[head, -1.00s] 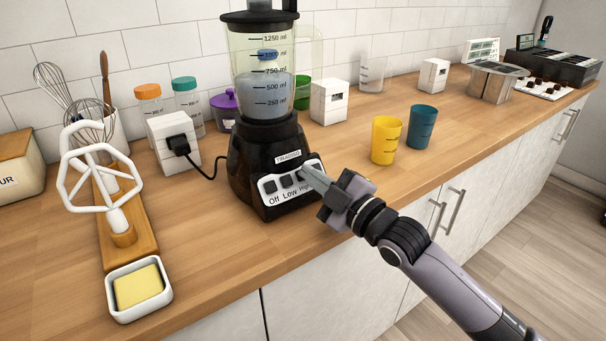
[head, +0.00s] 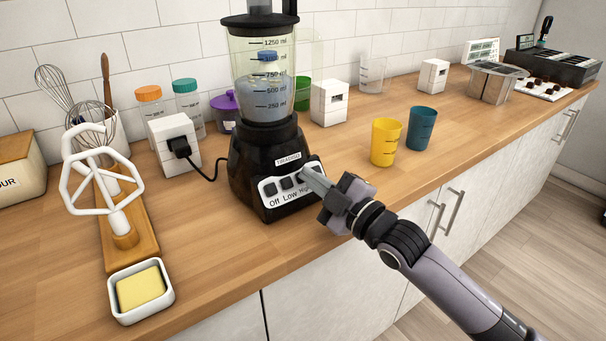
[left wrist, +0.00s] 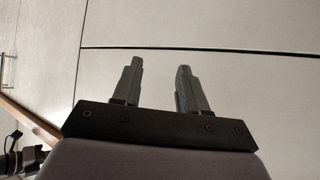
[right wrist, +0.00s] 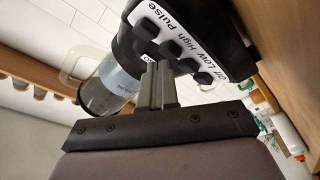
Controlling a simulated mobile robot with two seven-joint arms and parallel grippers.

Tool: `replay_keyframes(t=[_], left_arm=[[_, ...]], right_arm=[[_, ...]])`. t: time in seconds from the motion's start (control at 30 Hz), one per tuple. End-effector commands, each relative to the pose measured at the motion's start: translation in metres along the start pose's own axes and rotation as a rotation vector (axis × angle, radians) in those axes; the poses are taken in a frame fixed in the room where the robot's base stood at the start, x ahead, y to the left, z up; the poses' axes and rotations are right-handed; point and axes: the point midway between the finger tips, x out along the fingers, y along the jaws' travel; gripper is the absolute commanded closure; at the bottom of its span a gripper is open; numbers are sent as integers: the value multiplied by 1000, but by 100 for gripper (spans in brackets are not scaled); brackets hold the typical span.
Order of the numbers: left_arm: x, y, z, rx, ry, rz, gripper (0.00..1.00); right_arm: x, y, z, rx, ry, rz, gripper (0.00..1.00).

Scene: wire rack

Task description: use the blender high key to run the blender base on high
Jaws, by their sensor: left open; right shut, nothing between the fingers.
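The black blender base (head: 265,165) stands on the counter under a clear jar (head: 263,85) with bluish liquid. Its white sloped panel has dark keys labelled Off, Low, High and Pulse. My right gripper (head: 305,173) is shut and empty, with its tips at the panel around the High key. They largely hide that key in the head view. In the right wrist view, the High key (right wrist: 172,48) shows just beyond the fingertips (right wrist: 158,66); I cannot tell whether they touch or press it. My left gripper (left wrist: 158,68) is open and empty, facing pale cabinet fronts.
The blender's cord runs to a white outlet block (head: 175,144) on its left. A yellow cup (head: 385,143) and a teal cup (head: 421,128) stand to the right. A butter dish (head: 140,290) and a whisk stand are at the left. The counter before the blender is clear.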

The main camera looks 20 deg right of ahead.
Motion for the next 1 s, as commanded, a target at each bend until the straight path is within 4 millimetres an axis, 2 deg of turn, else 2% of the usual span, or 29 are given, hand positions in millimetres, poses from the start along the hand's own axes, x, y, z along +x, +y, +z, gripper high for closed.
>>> replay_keyframes(t=[0.17, 0.7, 1.0], left_arm=[[-3, 0, -3, 0, 0, 0, 57], [-30, 0, -40, 0, 0, 0, 57], [-30, 0, -41, 0, 0, 0, 57]], right_arm=[[-2, 3, -2, 0, 0, 0, 100], [-38, 30, -29, 0, 0, -1, 100], [-42, 30, -30, -1, 0, 1, 100]])
